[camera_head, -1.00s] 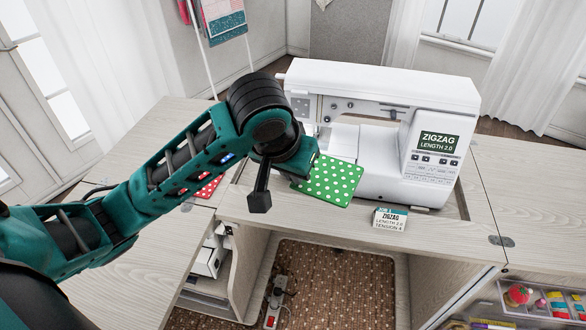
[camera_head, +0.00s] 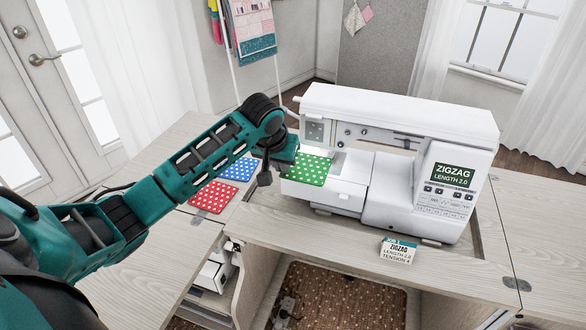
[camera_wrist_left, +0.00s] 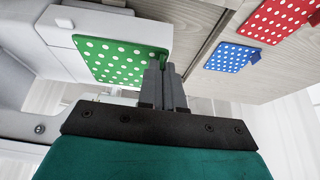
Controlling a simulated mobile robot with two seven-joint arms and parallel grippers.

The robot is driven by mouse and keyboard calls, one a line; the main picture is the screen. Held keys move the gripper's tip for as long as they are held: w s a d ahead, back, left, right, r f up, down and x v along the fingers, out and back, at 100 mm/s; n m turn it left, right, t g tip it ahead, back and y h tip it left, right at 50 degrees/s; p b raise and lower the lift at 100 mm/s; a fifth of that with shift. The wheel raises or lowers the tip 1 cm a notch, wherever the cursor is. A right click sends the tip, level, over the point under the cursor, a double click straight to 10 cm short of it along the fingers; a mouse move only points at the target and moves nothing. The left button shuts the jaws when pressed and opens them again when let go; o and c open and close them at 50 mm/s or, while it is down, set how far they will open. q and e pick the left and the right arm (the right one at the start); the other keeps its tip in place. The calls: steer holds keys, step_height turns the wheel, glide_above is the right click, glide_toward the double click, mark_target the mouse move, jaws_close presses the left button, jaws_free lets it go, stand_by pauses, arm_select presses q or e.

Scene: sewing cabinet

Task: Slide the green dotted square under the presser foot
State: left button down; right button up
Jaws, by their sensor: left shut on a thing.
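The green dotted square (camera_head: 307,170) lies at the left end of the white sewing machine's bed, below the needle end of its head. My left gripper (camera_wrist_left: 161,64) is shut on one edge of the square, and the wrist view shows the square (camera_wrist_left: 112,60) flat, reaching out from the fingertips. In the head view my left gripper (camera_head: 288,156) comes in from the left side of the machine (camera_head: 345,195). The presser foot is not clear in either view, so I cannot tell whether the square's far edge is under it. My right gripper is not in view.
A red dotted square (camera_head: 213,197) and a blue dotted square (camera_head: 238,168) lie on the table left of the machine. A small zigzag settings card (camera_head: 398,251) stands in front of the machine.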

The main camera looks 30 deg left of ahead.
arm_select(q)
steer(key=shift+w+a+f, duration=0.2)
steer(key=shift+w+f, duration=0.5)
steer(key=shift+f, duration=0.05)
steer(key=shift+w+a+f, duration=0.15)
steer(key=shift+w+f, duration=0.5)
steer(key=shift+f, duration=0.1)
steer(key=shift+w+f, duration=0.25)
steer(key=shift+f, duration=0.3)
steer(key=shift+w+a, duration=0.1)
steer(key=shift+w, duration=0.15)
steer(key=shift+w+a, duration=0.2)
steer(key=shift+w, duration=0.65)
steer(key=shift+w+b, duration=0.15)
steer(key=shift+b, duration=0.15)
steer(key=shift+w+a, duration=0.2)
steer(key=shift+w, duration=0.45)
stand_by(0.4)
